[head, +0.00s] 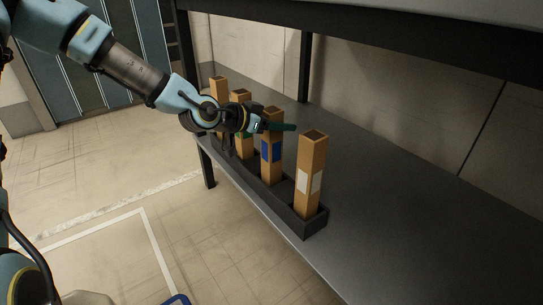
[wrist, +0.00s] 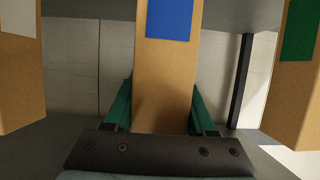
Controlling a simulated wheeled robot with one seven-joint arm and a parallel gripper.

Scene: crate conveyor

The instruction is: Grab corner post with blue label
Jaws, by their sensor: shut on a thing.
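The corner post with the blue label (head: 271,166) stands upright in a dark rack on the shelf, second from the near end. It also fills the middle of the wrist view (wrist: 165,80), its blue label (wrist: 169,19) near the top edge. My gripper (wrist: 163,108) has one green finger on each side of this post and is shut on it. In the head view my gripper (head: 278,127) reaches it from the left, at the upper part of the post. The post's far faces are hidden.
The post with a white label (head: 311,165) stands nearest in the dark rack (head: 309,226). The green-label post (head: 244,146) and another post (head: 218,87) stand farther back, partly behind my arm. The grey shelf (head: 400,215) is clear to the right.

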